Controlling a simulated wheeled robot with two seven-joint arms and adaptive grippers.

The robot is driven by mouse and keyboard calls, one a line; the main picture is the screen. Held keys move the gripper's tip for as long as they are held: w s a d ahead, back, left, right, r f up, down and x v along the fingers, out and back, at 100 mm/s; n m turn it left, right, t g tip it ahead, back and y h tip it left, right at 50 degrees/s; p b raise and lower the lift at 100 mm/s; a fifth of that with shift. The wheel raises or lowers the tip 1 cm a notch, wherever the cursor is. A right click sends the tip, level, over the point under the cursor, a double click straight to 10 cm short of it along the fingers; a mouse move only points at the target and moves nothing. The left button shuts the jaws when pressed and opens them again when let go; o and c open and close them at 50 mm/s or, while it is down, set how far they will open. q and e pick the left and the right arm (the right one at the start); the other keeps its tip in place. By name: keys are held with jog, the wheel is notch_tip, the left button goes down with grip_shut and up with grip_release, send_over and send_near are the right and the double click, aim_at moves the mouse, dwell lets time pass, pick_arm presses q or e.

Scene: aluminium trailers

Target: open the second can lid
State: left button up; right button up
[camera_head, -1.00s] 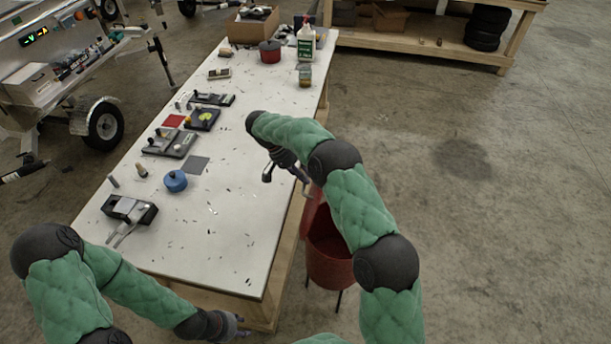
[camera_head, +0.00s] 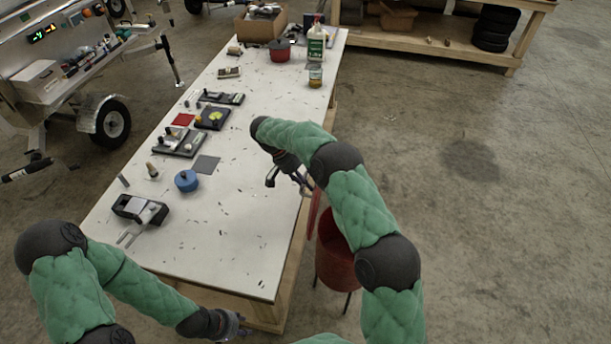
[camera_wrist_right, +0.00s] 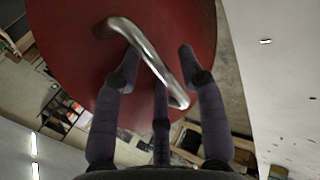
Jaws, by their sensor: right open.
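A red can (camera_head: 338,265) stands on the floor beside the table's right edge, its mouth uncovered. Its red lid (camera_head: 315,212) is tilted up steeply on the table side and shows nearly edge-on. In the right wrist view the lid (camera_wrist_right: 70,40) fills the upper left, with a bent metal handle (camera_wrist_right: 152,55). My right gripper (camera_head: 292,183) is open at the lid, its fingers (camera_wrist_right: 158,72) on either side of the handle; contact is unclear. My left gripper (camera_head: 238,325) is low by the table's near end, away from the can; its fingers are too small to judge.
The white table (camera_head: 225,225) carries a blue round container (camera_head: 186,181), a black device (camera_head: 139,209), a red pot (camera_head: 280,51) and a bottle (camera_head: 316,44). A trailer (camera_head: 50,70) stands left. Floor to the right is clear.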

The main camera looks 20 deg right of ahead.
jog(key=shift+w+r, duration=0.2)
jog(key=shift+r, duration=0.1)
jog(key=shift+s+r, duration=0.1)
jog(key=shift+r, duration=0.15)
jog(key=shift+w+a+r, duration=0.2)
jog(key=shift+w+r, duration=0.05)
jog(key=shift+r, duration=0.15)
jog(key=v, duration=1.1)
jog(key=shift+s+f, duration=0.1)
